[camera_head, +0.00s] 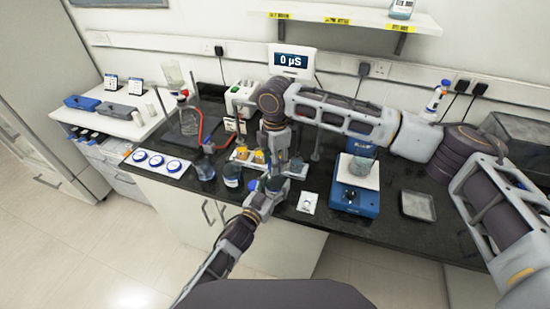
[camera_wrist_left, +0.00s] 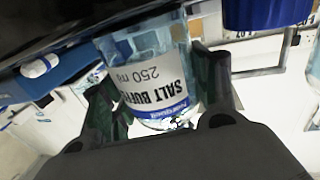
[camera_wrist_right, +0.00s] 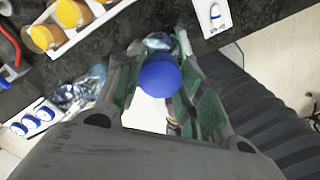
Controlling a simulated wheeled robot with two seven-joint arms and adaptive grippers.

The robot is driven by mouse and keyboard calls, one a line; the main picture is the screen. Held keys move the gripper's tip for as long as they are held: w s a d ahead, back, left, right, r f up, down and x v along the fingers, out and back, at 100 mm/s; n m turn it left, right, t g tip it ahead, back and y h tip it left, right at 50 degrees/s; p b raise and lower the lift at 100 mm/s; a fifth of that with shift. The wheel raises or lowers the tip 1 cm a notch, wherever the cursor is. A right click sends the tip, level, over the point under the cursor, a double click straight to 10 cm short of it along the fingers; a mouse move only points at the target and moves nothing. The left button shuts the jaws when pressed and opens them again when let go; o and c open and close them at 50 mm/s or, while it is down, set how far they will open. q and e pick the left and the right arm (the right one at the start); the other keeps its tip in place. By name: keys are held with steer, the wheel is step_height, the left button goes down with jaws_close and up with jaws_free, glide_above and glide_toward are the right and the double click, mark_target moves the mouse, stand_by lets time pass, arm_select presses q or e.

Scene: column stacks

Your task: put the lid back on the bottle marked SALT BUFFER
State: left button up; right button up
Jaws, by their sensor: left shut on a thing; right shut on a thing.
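The clear SALT BUFFER bottle (camera_wrist_left: 155,75) is between the fingers of my left gripper (camera_wrist_left: 165,100), which is shut on it. Its label reads upside down in the left wrist view; its mouth is hidden there. In the head view my left gripper (camera_head: 262,197) is at the front edge of the bench. My right gripper (camera_wrist_right: 160,90) is shut on a round blue lid (camera_wrist_right: 160,78). Clear glass shows just beyond the lid in the right wrist view; whether they touch I cannot tell. In the head view my right gripper (camera_head: 284,168) is close above my left one.
Other bottles (camera_head: 205,170) (camera_head: 232,176) stand left of my grippers. A white strip with blue-ringed discs (camera_head: 156,161) lies farther left. A rack with orange-topped jars (camera_head: 242,156) is behind. A blue device with a beaker (camera_head: 355,196) and a grey tray (camera_head: 418,206) are right.

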steer(key=shift+f, duration=0.1)
stand_by(0.5)
steer(key=shift+f, duration=0.75)
steer(key=shift+f, duration=0.6)
stand_by(0.7)
